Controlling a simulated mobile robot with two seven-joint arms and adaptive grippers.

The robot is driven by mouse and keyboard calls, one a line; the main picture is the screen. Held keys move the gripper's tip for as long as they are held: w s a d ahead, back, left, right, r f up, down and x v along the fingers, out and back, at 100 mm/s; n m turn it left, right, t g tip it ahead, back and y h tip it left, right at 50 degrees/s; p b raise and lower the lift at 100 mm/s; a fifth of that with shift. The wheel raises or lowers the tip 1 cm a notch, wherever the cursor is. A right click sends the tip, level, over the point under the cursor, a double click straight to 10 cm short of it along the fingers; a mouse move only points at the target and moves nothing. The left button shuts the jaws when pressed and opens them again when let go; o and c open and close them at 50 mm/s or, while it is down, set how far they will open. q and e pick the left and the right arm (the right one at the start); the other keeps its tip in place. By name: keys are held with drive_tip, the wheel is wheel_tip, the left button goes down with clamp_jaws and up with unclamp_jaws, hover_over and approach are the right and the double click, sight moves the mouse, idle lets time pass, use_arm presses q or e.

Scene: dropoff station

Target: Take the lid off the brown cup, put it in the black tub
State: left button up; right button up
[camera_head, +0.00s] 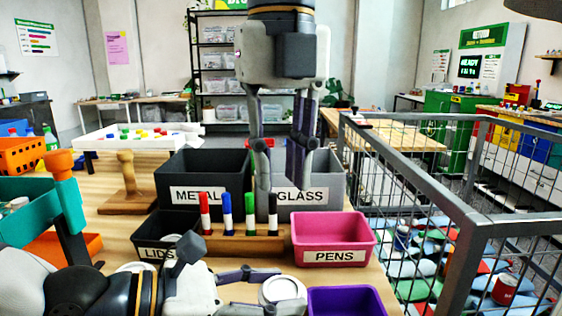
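A cup with a round white lid (284,289) stands at the bottom centre. I see it from above, and its body is mostly hidden, so its brown colour does not show. My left gripper (262,291) reaches in from the left with a finger on either side of the cup. I cannot tell whether the fingers press on it. My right gripper (279,197) hangs from the top, fingers down and apart, empty, in front of the grey bin. The black tub (157,253) labelled LIDS stands left of the cup; something pale shows inside it.
A marker rack (244,243), a pink PENS bin (334,240) and a purple bin (346,301) surround the cup. METAL (178,195) and GLASS (328,191) bins stand behind. A wire cage (462,217) is at right. A teal bin (37,203) stands left.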

use_arm(q)
drive_tip(key=o, duration=1.8)
drive_tip(key=shift+c, duration=0.2)
